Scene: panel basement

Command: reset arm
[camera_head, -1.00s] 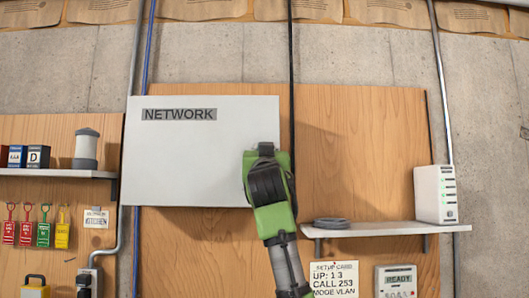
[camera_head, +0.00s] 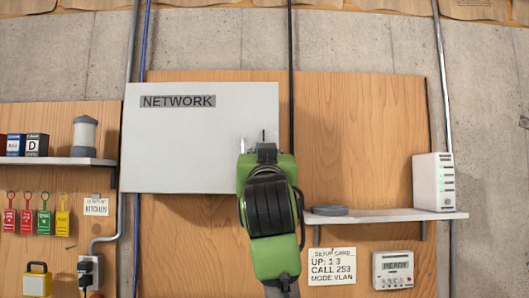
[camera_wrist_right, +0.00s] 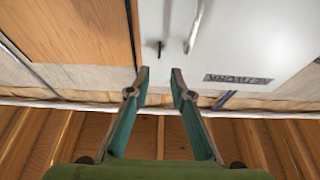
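My right arm's green wrist (camera_head: 268,215) rises in front of the lower right corner of the white NETWORK cabinet (camera_head: 180,150). Its fingers are mostly hidden behind the wrist in the head view. In the right wrist view my right gripper (camera_wrist_right: 160,78) has its two teal fingers apart, with nothing between the tips. The cabinet door (camera_wrist_right: 245,35) shows there upside down, with a pale bar handle (camera_wrist_right: 195,27) and a small dark peg (camera_wrist_right: 159,49) beyond the fingertips. I cannot tell how far the tips are from the door. My left gripper is not in view.
A shelf (camera_head: 385,217) to the right holds a white router (camera_head: 433,183) and a grey coil (camera_head: 325,211). Below are a setup card (camera_head: 332,266) and a READY box (camera_head: 392,270). A left shelf (camera_head: 60,161) has tags hanging below. Bare wood lies right of the cabinet.

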